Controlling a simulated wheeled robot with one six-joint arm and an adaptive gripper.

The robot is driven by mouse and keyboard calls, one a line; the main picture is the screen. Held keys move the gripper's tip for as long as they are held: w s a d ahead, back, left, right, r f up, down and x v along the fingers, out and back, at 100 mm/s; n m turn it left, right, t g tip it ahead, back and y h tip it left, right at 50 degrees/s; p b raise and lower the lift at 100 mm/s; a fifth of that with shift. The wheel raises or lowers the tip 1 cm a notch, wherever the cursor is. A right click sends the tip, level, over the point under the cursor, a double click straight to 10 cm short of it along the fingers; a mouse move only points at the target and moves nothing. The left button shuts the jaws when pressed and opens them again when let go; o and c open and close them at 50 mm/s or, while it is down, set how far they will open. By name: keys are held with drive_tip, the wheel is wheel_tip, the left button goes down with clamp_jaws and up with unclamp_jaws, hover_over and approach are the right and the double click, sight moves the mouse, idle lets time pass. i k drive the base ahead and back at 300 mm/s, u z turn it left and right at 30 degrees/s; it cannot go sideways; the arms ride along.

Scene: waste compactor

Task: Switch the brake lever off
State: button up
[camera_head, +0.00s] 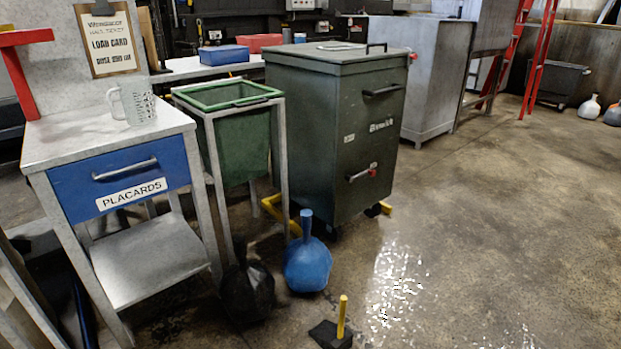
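A dark green wheeled bin (335,140) stands in the middle of the view, its lid shut. A dark handle (382,90) sits higher on the same face. A yellow bar (296,226) shows at the bin's foot near a wheel. My gripper is not in view.
A table with a blue PLACARDS drawer (118,178) and a green tub in a frame (240,140) stand left. The floor right (500,200) is clear.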

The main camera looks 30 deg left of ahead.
sight(351, 179)
drive_tip(key=u, duration=0.5)
drive_tip(key=k, duration=0.35)
drive_tip(key=u, duration=0.4)
drive_tip(key=i, duration=0.5)
drive_tip(key=k, duration=0.7)
drive_tip(key=z, duration=0.25)
drive_tip(key=i, duration=0.4)
drive_tip(key=z, duration=0.6)
drive_tip(key=i, duration=1.45)
drive_tip(key=u, duration=1)
drive_tip(key=i, duration=0.25)
drive_tip(key=u, duration=0.15)
